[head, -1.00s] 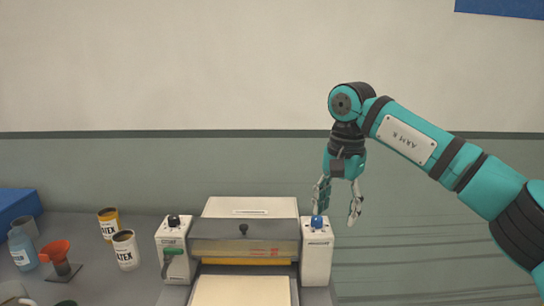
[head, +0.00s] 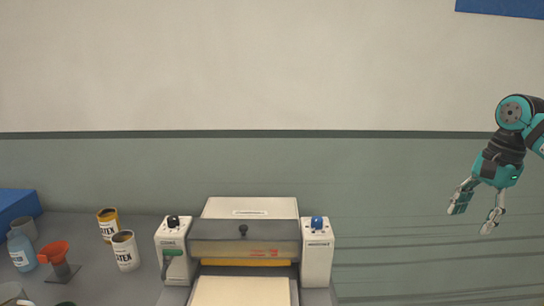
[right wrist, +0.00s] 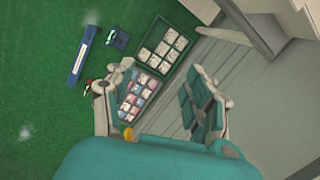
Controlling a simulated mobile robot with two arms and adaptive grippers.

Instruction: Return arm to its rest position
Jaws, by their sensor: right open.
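My right gripper (head: 472,211) is at the right edge of the head view, high up and apart from the machine. It hangs fingers down, open and empty, with the teal arm running out of the picture on the right. My left gripper does not show in any view.
A press-like machine (head: 243,230) with a blue knob (head: 317,223) stands at the bottom centre. Trays (right wrist: 165,45) lie below in the wrist view. Space around my right gripper is clear.

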